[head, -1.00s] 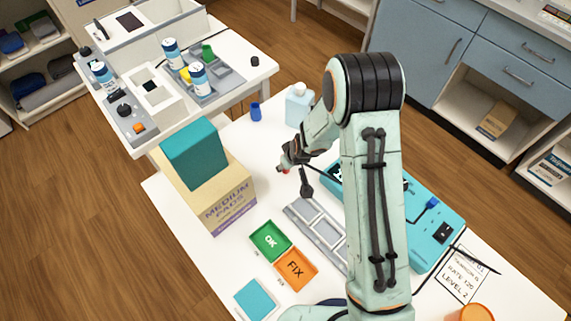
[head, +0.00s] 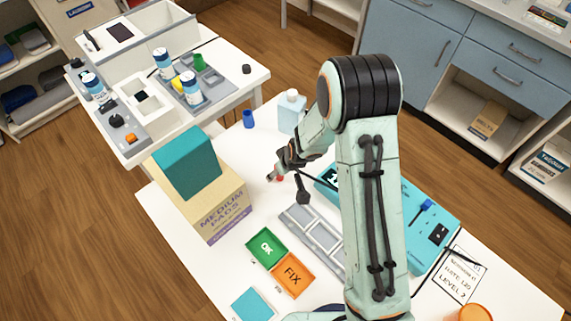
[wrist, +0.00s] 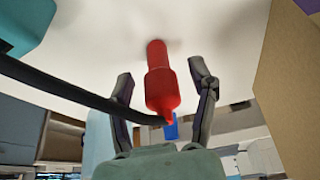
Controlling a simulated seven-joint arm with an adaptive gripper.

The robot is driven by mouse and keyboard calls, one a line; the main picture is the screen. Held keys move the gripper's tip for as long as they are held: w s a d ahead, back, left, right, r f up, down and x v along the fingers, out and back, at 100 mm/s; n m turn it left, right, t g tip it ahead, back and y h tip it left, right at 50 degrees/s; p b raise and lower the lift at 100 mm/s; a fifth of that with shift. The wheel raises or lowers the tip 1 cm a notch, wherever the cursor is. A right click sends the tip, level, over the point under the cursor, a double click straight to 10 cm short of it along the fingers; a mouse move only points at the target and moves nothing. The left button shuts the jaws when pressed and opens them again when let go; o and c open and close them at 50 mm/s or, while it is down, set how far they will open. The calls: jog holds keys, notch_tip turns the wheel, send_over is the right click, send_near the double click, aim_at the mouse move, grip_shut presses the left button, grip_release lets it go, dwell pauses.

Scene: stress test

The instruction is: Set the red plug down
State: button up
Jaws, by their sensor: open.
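The red plug (wrist: 160,78) stands out in the wrist view between the two fingers of my gripper (wrist: 161,84). The fingers are spread, with a gap visible on each side of the plug. The plug's far end appears to meet the white table top; exact contact is hard to tell. A black cable (wrist: 70,91) runs from the left to the plug's narrow near end. In the head view only a small bit of the red plug (head: 279,178) shows at my gripper (head: 275,176), low over the table (head: 232,150).
A teal device (head: 416,222) lies right, partly behind my arm. A grey tray (head: 305,237), green tray (head: 266,247) and orange tray (head: 291,275) lie nearer. A cardboard box (head: 222,212) stands left; a blue cup (head: 248,118) and pale bottle (head: 291,112) stand behind.

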jog(key=v, duration=1.1)
jog(key=s+d+r+m+g, duration=0.1)
jog(key=s+d+r+m, duration=0.1)
jog(key=s+r, duration=0.2)
jog(key=s+d+r+m+g+h, duration=0.1)
jog(key=s+d+r+m, duration=0.1)
jog(key=s, duration=0.9)
jog(key=s+d+r+m+g, duration=0.1)
jog(key=s+d+r+m, duration=0.1)
jog(key=s+d+r, duration=0.2)
jog(key=s+r, duration=0.2)
jog(key=s, duration=0.2)
jog(key=shift+g+h, duration=0.4)
jog(key=shift+w, duration=0.1)
